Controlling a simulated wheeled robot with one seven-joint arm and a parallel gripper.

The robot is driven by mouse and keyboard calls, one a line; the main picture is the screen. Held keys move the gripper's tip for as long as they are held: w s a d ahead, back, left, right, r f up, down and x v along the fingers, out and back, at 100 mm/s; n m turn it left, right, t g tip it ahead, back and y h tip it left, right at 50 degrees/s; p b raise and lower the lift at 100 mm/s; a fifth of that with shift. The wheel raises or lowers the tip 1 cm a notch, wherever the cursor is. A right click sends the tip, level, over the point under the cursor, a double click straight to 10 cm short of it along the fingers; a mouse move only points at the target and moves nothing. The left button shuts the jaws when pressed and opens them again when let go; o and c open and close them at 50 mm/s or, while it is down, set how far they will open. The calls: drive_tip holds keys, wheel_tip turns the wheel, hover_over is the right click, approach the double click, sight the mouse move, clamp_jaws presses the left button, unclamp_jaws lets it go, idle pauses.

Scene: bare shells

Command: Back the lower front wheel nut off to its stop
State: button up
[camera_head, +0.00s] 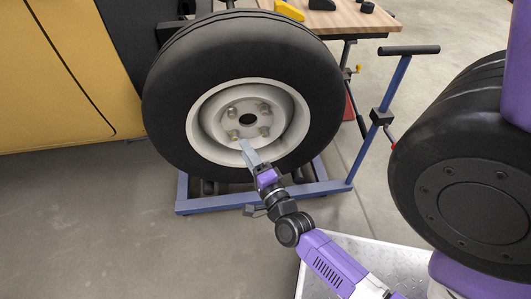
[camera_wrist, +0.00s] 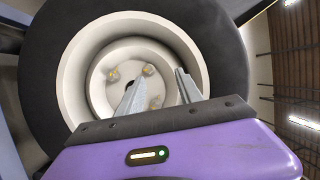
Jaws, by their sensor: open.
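The wheel (camera_head: 170,105) has a black tyre and a pale rim (camera_head: 196,128). Its hub carries several brassy nuts: two upper ones, a lower left nut (camera_head: 233,134) and a lower right nut (camera_head: 264,130). The views do not mark which lower nut is the front one. My gripper (camera_head: 242,144) is open in front of the rim, just below the lower left nut. In the wrist view, the fingers (camera_wrist: 160,76) are apart with nothing visible between them gripped.
The wheel stands over a blue wheel dolly (camera_head: 225,204) with a tall handle (camera_head: 408,50) at right. A workbench (camera_head: 345,18) with tools is behind. A yellow body panel (camera_head: 50,90) fills the left. Another dark wheel (camera_head: 410,170) is at right. The floor at lower left is clear.

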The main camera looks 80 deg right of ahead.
sight(265, 136)
drive_tip(key=s+d+f+m+g+h+b, duration=0.1)
drive_tip(key=s+d+f+m+g+b, duration=0.15)
drive_tip(key=d+f+m, duration=0.65)
drive_tip(key=s+d+f+m+g+h+b, duration=0.15)
drive_tip(key=f+m+g, duration=0.25)
drive_tip(key=m, duration=1)
drive_tip(key=shift+b+x, duration=0.4)
drive_tip(key=shift+x, duration=3.85)
drive_tip(key=shift+w, duration=0.1)
drive_tip(key=shift+c, duration=0.2)
clamp_jaws()
